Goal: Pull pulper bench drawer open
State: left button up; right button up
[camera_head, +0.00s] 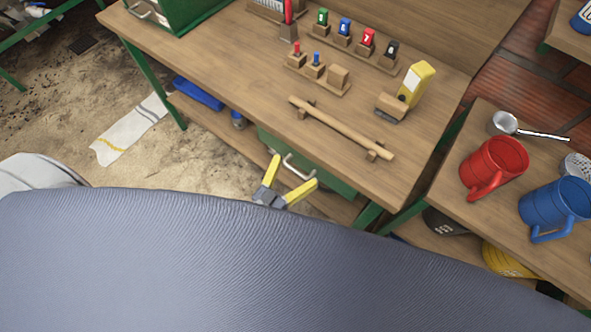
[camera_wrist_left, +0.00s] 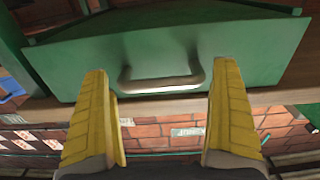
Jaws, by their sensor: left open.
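The green bench drawer (camera_head: 326,178) hangs under the wooden workbench top and looks closed or nearly so; I cannot tell exactly. Its metal U-shaped handle (camera_head: 296,169) is on the front face. My left gripper (camera_head: 291,172) has yellow fingers and is open in front of the handle. In the left wrist view, the drawer front (camera_wrist_left: 75,60) fills the upper part, and the handle (camera_wrist_left: 160,86) lies ahead, between the lines of the two spread fingers (camera_wrist_left: 165,90). No finger visibly grips the handle. My right gripper is not in view.
The workbench top (camera_head: 225,60) holds a wooden rail (camera_head: 340,127), a yellow tool (camera_head: 415,83) and numbered pieces. A side table at right carries a red mug (camera_head: 493,165) and a blue mug (camera_head: 556,205). A lower shelf (camera_head: 215,122) runs beneath the bench.

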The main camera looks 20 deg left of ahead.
pick_arm(q)
jog(key=c, duration=2)
